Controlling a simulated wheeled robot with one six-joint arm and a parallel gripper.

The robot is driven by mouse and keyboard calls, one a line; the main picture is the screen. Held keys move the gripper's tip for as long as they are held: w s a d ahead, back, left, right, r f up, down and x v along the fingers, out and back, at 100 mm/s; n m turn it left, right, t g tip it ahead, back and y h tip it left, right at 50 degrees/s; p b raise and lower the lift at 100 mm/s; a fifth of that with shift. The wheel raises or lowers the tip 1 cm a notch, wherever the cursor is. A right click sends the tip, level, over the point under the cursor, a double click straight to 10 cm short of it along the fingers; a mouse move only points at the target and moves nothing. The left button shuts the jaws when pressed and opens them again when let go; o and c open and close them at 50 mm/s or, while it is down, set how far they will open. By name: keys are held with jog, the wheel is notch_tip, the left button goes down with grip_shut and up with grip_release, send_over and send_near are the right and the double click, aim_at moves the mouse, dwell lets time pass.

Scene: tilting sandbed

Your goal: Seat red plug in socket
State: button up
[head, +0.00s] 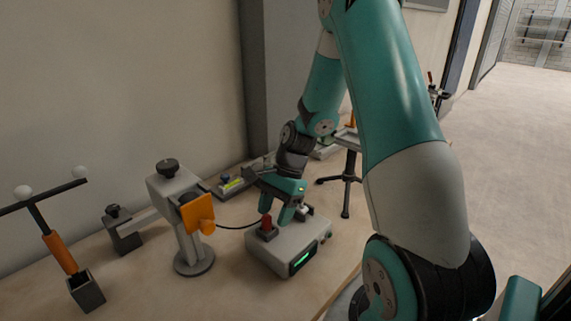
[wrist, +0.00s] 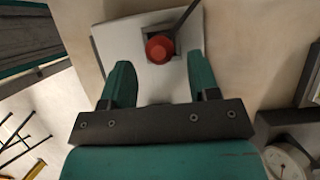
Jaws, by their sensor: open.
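The red plug (head: 266,223) stands upright at a dark square socket (head: 268,236) on top of a light grey box (head: 272,252) with a green display. In the wrist view the round red top of the plug (wrist: 159,48) shows inside the dark square, with a dark cable leading to the upper right. I cannot tell how deep the plug sits. My gripper (head: 277,212) is just above the box, close to the plug. In the wrist view my gripper (wrist: 160,62) is open, its fingers on either side of the plug's line, with clear gaps.
Left of the box stands a grey post (head: 187,230) with an orange block (head: 199,214); a black cable runs from there towards the plug. A black T-handled tool (head: 60,252) stands further left. A tripod stand (head: 346,185) is behind the box. Bare table lies in front.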

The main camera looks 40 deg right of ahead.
jog(key=a+p+v, duration=0.1)
jog(key=v, duration=1.4)
jog(key=shift+w+d+r, duration=0.15)
jog(key=shift+d+r, duration=0.05)
jog(key=shift+r, duration=0.35)
jog(key=s+a+r+n+h, duration=0.1)
jog(key=s+a+r+n, duration=0.1)
jog(key=a+n, duration=0.65)
jog(key=s+a+r+n, duration=0.25)
jog(key=a+n, duration=0.25)
jog(key=a, duration=0.7)
jog(key=s+a+n, duration=0.8)
jog(key=s+n, duration=0.3)
jog(key=s, duration=0.1)
jog(key=shift+a, duration=0.3)
